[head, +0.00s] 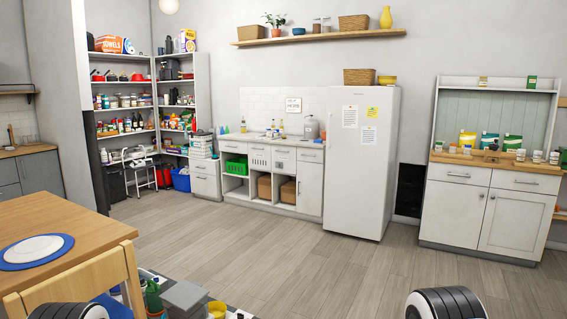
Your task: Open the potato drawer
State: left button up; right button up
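No drawer shows a readable potato label or visible potatoes, so I cannot tell which is the potato drawer. The right-hand white cabinet (478,210) has two drawers side by side above its doors, a left drawer (459,175) and a right drawer (526,182); both look closed. Neither of my grippers is in view; only parts of my arms show at the bottom edge.
A white fridge (358,184) stands between the counter unit and the right cabinet. A wooden table (95,220) and chair (75,285) fill the lower left, with assorted items on the floor beside them. The wooden floor (330,270) ahead is clear. Stocked shelves (152,58) stand back left.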

aim_at(286, 154)
jog(key=i+l+z, duration=0.5)
jog(key=i+z, duration=0.15)
jog(key=i, duration=0.3)
jog(key=i+z, duration=0.35)
jog(key=i, duration=0.7)
jog(key=i+l, duration=0.15)
jog(key=i, duration=0.6)
jog(key=i+u, duration=0.1)
jog(key=i, duration=0.65)
jog(key=i+l, duration=0.15)
jog(key=i, duration=0.55)
jog(key=i+j+u, duration=0.2)
jog(key=i+u, duration=0.2)
jog(key=i+j+u, duration=0.15)
jog(key=i+u, duration=0.65)
jog(key=i+l+u, duration=0.15)
jog(key=i+u, duration=0.25)
jog(key=i+l+u, duration=0.2)
jog(key=u, duration=0.2)
jog(key=i+j, duration=0.15)
jog(key=i, duration=0.6)
jog(key=i+j, duration=0.1)
jog(key=i, duration=0.65)
